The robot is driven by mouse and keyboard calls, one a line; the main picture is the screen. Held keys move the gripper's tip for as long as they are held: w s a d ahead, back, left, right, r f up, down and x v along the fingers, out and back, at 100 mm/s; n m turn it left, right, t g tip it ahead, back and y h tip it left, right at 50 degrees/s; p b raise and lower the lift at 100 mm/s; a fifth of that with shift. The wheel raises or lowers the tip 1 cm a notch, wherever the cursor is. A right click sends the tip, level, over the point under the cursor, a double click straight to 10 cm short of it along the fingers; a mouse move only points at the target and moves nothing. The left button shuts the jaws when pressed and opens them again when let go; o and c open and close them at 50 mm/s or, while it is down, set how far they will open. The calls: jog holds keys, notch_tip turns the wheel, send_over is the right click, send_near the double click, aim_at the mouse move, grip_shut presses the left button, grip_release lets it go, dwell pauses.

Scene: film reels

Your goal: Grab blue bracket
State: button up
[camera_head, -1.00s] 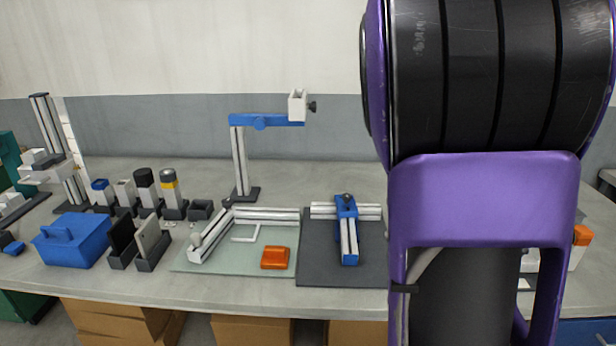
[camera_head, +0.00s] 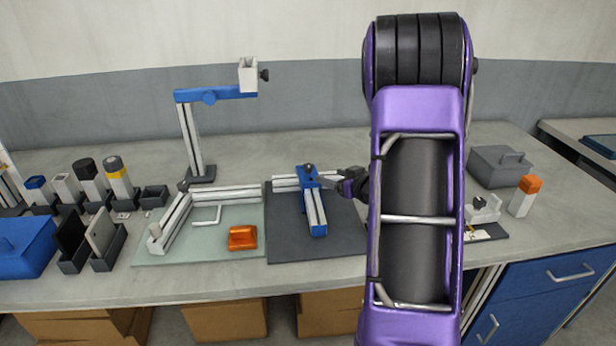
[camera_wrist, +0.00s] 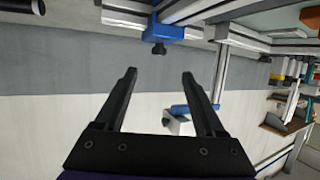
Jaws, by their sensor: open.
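A blue bracket (camera_head: 308,178) with a dark knob sits where two pale metal rails meet on a dark grey mat (camera_head: 340,238). It also shows near the top of the wrist view (camera_wrist: 170,32), with its black knob hanging into the picture. My gripper (camera_head: 326,182) is just right of the bracket in the head view, partly hidden by my arm. In the wrist view my gripper (camera_wrist: 159,75) has its two black fingers spread with nothing between them. The bracket lies beyond the fingertips, and no contact is visible.
A stand with a blue arm (camera_head: 228,94) and white box rises behind left. A pale green mat (camera_head: 155,256) holds rails and an orange block (camera_head: 242,237). Several holders and a blue box (camera_head: 22,247) stand left. A grey lidded box (camera_head: 499,166) stands right.

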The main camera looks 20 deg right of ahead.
aim_at(311, 168)
jog(key=x, duration=1.4)
jog(key=shift+w+d+r, duration=0.15)
jog(key=shift+w+d, duration=0.05)
jog(key=shift+w, duration=0.1)
grip_shut()
